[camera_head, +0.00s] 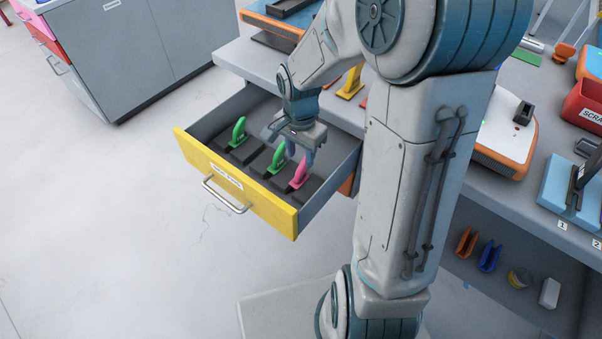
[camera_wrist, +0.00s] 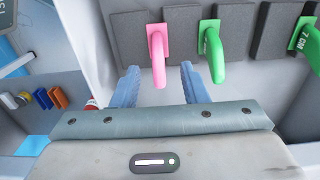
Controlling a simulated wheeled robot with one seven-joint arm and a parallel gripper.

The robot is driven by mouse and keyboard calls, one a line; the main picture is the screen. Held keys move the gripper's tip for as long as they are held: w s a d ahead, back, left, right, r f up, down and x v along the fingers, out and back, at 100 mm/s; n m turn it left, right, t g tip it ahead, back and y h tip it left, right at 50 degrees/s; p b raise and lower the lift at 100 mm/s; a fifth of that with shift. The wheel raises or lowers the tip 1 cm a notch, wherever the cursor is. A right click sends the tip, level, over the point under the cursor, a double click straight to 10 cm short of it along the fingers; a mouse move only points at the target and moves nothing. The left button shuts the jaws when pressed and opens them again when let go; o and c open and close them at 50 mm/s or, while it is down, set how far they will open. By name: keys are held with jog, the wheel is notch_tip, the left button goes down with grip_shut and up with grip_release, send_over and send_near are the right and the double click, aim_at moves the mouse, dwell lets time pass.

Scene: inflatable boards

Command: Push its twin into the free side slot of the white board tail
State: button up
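The open drawer (camera_head: 240,190) with a yellow front holds a pink fin (camera_head: 300,173), a middle green fin (camera_head: 278,158) and a far-left green fin (camera_head: 239,131), upright in dark foam blocks. My gripper (camera_head: 302,155) is low over the drawer at the pink fin. In the wrist view my open fingers (camera_wrist: 158,72) stand either side of the pink fin (camera_wrist: 157,45), with gaps on both sides. The middle green fin (camera_wrist: 210,50) is just outside the right finger. A white board end (camera_head: 506,135) with an orange rim and a black fitting lies behind my arm, partly hidden.
A blue stand (camera_head: 570,195) with numbered slots and a red scrap bin (camera_head: 585,108) are on the right counter. A yellow upright piece (camera_head: 351,84) stands on the counter behind the drawer. The shelf below holds orange and blue clips (camera_head: 488,255). The floor at left is clear.

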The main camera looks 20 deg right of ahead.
aim_at(301, 165)
notch_tip(301, 165, down, 5)
jog(key=shift+s+f+b, duration=0.1)
jog(key=shift+s+b, duration=0.05)
jog(key=shift+b, duration=0.35)
jog(key=shift+c, duration=0.3)
grip_shut()
